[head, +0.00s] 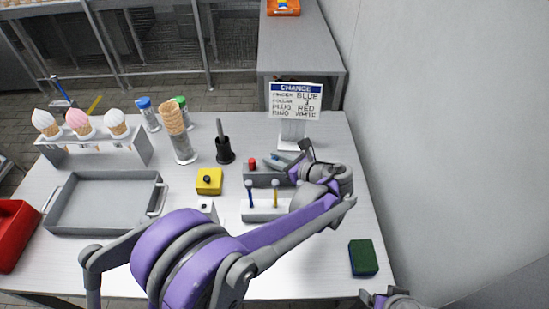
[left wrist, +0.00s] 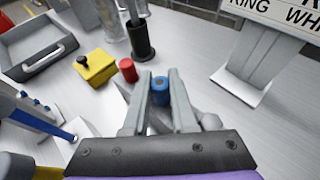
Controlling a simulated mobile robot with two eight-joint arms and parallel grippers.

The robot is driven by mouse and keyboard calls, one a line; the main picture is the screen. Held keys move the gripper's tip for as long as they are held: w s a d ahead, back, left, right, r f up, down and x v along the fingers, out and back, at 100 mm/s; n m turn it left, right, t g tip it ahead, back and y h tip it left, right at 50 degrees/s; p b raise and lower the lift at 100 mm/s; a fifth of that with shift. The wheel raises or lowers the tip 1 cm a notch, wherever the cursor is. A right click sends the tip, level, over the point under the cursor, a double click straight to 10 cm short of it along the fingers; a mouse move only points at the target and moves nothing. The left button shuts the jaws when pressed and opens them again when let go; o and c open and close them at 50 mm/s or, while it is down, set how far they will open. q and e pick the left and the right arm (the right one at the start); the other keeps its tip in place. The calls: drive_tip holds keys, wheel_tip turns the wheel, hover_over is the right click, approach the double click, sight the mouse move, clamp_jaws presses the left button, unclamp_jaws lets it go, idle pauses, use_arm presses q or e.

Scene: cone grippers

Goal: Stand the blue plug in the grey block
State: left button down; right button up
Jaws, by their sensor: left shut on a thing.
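The grey block (head: 262,181) stands near the middle of the table, with a red plug (head: 252,163) upright at its left end. The red plug also shows in the left wrist view (left wrist: 128,70). My left gripper (head: 279,161) is over the right part of the block. In the left wrist view, its fingers (left wrist: 160,103) are shut on the blue plug (left wrist: 160,88), whose top shows between them. The plug's lower end is hidden, so I cannot tell whether it is in the block. Part of my right gripper (head: 390,300) shows at the bottom edge; its fingers are unclear.
A white rack (head: 248,214) with blue and yellow sticks stands in front of the block. A yellow box (head: 209,182), a black holder (head: 225,152) and a grey tray (head: 105,227) are left. A sign (head: 295,98) stands behind. A green sponge (head: 363,258) lies right, with clear table around it.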

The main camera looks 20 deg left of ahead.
sight(274, 158)
use_arm(q)
drive_tip(key=shift+f, duration=0.4)
drive_tip(key=c, duration=0.6)
unclamp_jaws()
drive_tip(key=shift+c, duration=0.2)
drive_tip(key=shift+r, duration=0.1)
wheel_tip(274, 158, up, 10)
drive_tip(key=shift+p, duration=0.35)
